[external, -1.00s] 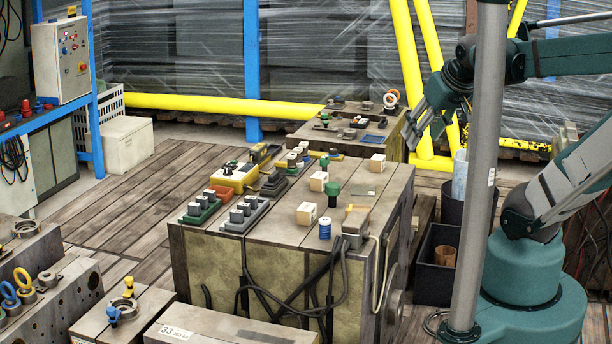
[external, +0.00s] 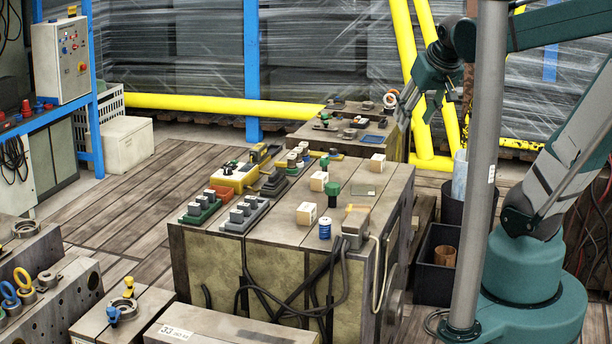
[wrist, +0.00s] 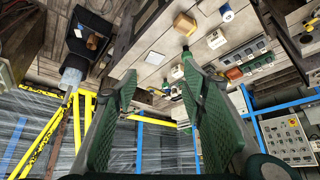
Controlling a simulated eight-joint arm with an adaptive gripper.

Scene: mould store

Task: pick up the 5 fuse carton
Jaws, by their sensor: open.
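Three small pale cartons stand on the big block's top: one near the front (external: 306,213), one in the middle (external: 318,181) and one toward the back right (external: 377,162). Their print is too small to read, so I cannot tell which is the 5 fuse carton. My gripper (external: 403,108) is open and empty, in the air behind and right of the cartons. Its spread fingers frame the wrist view (wrist: 160,72).
Connector blocks (external: 243,214) line the left edge. A grey pole (external: 478,170) stands before my arm. Yellow posts (external: 408,70) rise behind.

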